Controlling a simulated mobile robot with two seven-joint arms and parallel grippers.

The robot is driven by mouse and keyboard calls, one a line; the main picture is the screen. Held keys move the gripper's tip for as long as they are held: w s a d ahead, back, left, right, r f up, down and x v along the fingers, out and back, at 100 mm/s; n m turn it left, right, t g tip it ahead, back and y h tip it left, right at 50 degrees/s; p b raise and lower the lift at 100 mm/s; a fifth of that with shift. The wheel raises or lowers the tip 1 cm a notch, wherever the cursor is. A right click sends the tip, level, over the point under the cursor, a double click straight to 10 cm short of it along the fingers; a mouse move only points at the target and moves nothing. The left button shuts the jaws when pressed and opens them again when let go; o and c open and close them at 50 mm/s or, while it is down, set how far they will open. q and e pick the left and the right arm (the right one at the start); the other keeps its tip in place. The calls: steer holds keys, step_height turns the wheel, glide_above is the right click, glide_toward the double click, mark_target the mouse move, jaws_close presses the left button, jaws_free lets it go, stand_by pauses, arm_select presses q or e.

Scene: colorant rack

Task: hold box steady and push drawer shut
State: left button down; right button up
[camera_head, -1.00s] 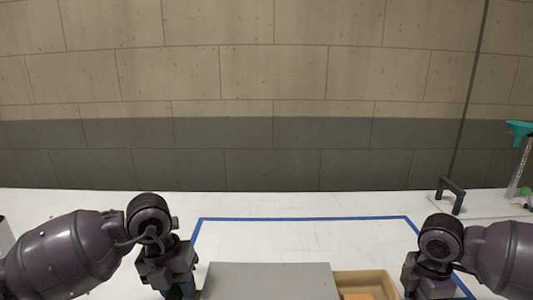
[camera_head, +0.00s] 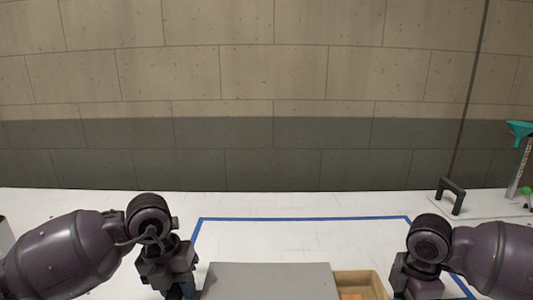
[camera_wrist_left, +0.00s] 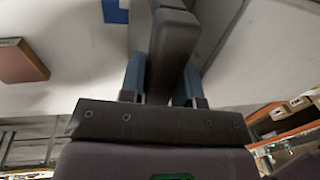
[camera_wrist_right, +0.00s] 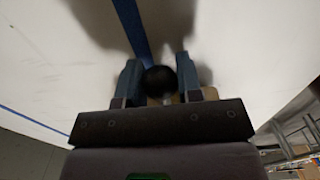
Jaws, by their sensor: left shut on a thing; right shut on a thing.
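The grey box (camera_head: 268,281) stands at the bottom middle of the head view, its lower part cut off. The tan drawer (camera_head: 376,284) sticks out of its right side, partly open, with an orange-brown thing inside. My left gripper (camera_head: 180,290) is at the box's left side. In the left wrist view its blue fingers (camera_wrist_left: 163,80) are shut on a dark handle (camera_wrist_left: 172,45) beside the grey box wall (camera_wrist_left: 250,50). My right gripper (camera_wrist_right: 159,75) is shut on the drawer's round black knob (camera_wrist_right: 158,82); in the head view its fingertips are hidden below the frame.
Blue tape (camera_head: 300,218) marks a rectangle on the white table (camera_head: 90,210). A dark handle-shaped stand (camera_head: 452,194) and a stand with a teal funnel (camera_head: 520,130) are at the far right. The table behind the box is clear up to the wall.

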steer(key=shift+a, duration=0.35)
steer(key=shift+a, duration=1)
steer(key=shift+a, duration=1)
steer(key=shift+a, duration=1)
steer(key=shift+a, duration=0.95)
